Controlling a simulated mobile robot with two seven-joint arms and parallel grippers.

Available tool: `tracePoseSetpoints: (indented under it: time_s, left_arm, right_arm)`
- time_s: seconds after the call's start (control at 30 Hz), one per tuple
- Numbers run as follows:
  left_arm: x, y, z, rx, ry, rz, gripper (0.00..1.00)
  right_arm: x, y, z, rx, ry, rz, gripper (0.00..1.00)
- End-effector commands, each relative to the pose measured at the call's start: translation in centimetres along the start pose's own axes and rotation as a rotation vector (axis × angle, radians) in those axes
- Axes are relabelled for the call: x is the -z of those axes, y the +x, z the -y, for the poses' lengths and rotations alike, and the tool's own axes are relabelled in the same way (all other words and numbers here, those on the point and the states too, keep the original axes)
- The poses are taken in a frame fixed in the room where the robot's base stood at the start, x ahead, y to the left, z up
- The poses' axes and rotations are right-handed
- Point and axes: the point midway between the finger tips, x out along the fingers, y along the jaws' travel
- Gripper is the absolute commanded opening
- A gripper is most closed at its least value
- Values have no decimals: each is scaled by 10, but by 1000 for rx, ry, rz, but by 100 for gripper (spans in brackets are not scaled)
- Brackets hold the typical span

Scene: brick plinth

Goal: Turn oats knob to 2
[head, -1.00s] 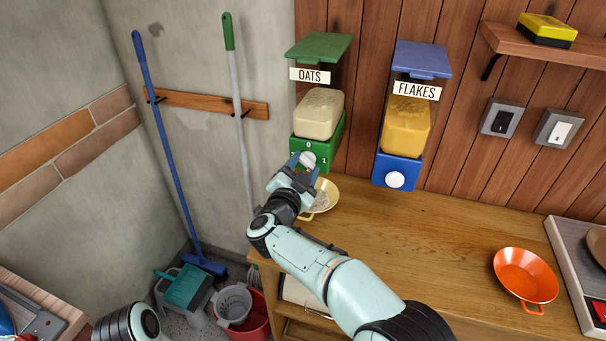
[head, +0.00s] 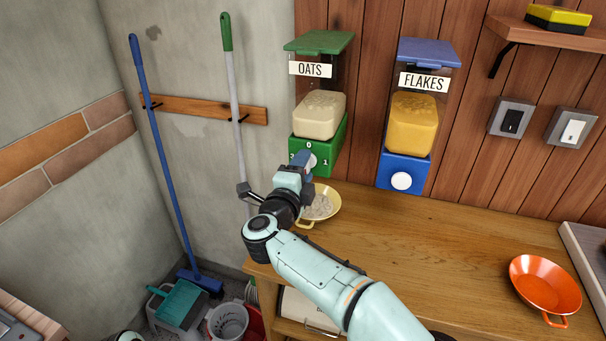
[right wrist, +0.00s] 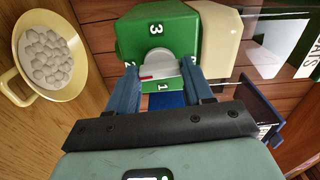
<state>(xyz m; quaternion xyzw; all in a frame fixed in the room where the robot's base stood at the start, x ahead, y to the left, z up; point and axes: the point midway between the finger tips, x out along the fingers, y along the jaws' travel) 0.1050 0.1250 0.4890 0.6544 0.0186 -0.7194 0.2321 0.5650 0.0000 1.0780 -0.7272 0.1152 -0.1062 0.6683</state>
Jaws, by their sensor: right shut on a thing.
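The oats dispenser (head: 322,160) has a green base with numbers around a pale knob (right wrist: 160,66). My right gripper (right wrist: 161,80) is shut on this knob, one blue finger on each side. In the right wrist view, the red mark on the knob is at its left side, toward the number 2, which is partly hidden by a finger. The 3 shows above and the 1 below. In the head view, my right gripper (head: 304,166) covers most of the knob. A yellow bowl (head: 328,213) with pale flakes stands below the dispenser. My left gripper is out of view.
The blue flakes dispenser (head: 404,172) hangs to the right, with its own white knob. An orange pan (head: 545,283) lies on the wooden counter (head: 430,250). A blue-handled broom (head: 165,150) leans at the left. The middle counter is clear.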

Motion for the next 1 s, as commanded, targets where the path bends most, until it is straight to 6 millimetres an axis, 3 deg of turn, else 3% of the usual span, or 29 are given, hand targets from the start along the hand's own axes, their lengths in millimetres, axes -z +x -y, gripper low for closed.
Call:
tracePoseSetpoints:
  time_s: [0.73, 0.77, 0.8, 1.0]
  left_arm:
    - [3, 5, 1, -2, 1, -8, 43]
    - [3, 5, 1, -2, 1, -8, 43]
    - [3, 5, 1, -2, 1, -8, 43]
    - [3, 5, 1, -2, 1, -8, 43]
  right_arm:
    - [0, 0, 1, 0, 86, 1, 21]
    - [0, 0, 1, 0, 86, 1, 61]
    - [0, 0, 0, 0, 86, 1, 74]
    - [0, 0, 0, 0, 85, 1, 77]
